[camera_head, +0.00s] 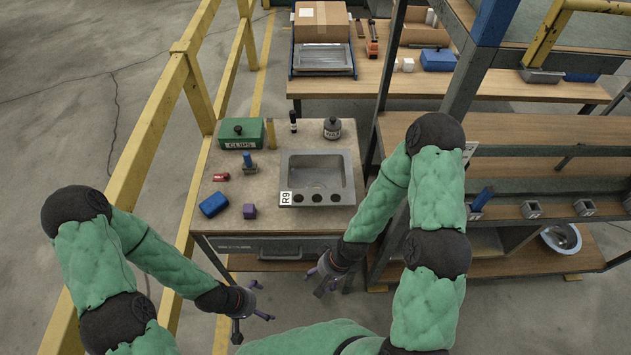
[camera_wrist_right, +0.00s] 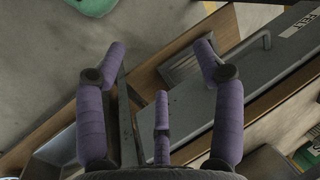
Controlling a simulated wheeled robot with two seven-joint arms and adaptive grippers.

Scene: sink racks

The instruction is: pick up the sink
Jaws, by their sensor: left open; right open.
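A grey metal sink (camera_head: 317,172) with a rectangular basin lies on the workbench top. Its front strip has several dark round holes and a white label reading R9 at the left end. My left gripper (camera_head: 252,316) is open and empty, low in front of the bench and to the left of the sink. My right gripper (camera_head: 325,280) is open and empty, in front of the bench and below the sink's front edge. In the right wrist view my right gripper (camera_wrist_right: 160,95) has its purple fingers spread with nothing between them. The sink is not clearly visible there.
A yellow railing (camera_head: 150,135) runs along the left. Shelving (camera_head: 500,130) stands right.

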